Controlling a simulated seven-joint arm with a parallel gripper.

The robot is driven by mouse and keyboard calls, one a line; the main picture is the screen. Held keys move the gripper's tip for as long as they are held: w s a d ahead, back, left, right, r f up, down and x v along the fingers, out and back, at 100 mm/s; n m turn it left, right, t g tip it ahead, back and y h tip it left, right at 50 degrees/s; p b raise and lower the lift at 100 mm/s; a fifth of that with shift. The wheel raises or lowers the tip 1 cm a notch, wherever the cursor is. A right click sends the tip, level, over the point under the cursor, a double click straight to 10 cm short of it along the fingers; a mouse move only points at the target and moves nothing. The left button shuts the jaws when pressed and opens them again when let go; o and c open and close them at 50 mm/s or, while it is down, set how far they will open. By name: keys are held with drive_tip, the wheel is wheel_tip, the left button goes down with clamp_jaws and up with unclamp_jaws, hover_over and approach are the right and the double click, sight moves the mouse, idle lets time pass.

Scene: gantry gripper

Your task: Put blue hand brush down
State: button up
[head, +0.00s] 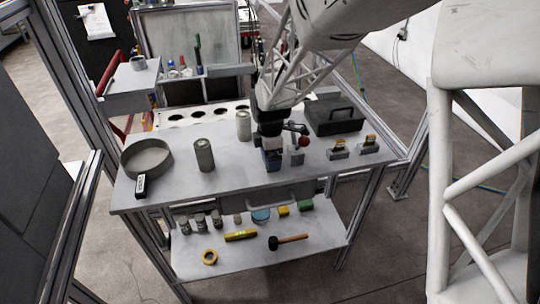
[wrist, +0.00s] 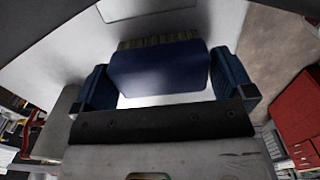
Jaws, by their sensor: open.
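The blue hand brush (wrist: 160,70) is a dark blue block with a strip of brownish bristles along its far edge. In the wrist view it lies between the two blue fingers of my gripper (wrist: 163,84). The fingers are apart, one at each side of the brush, with little room beside it. In the head view my gripper (head: 271,158) is low over the upper table top (head: 230,178), right of its middle. There the brush cannot be told apart from the blue fingers. I cannot tell for sure whether the brush rests on the surface.
On the table top are a round grey bowl (head: 147,158), a dark-labelled item (head: 141,186), grey cylinders (head: 204,155) (head: 243,125), a dark toolbox (head: 334,114) and two small orange-topped items (head: 339,149) (head: 369,145). The lower shelf (head: 225,262) holds a mallet (head: 287,241) and tape (head: 210,257).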

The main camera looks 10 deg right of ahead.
wheel_tip(320, 180, up, 12)
drive_tip(key=shift+f, duration=0.2)
idle(0.4)
idle(0.4)
drive_tip(key=s+d+r+m+t, duration=0.1)
drive_tip(key=s+r+m, duration=0.3)
drive_tip(key=s+m, duration=0.5)
drive_tip(key=s+d+r+m+t, duration=0.1)
drive_tip(key=s+r+m, duration=0.3)
drive_tip(key=s+m, duration=0.5)
drive_tip(key=s, duration=1)
drive_tip(key=shift+s+d+t, duration=0.2)
drive_tip(key=shift+s+t, duration=0.05)
drive_tip(key=shift+t, duration=0.05)
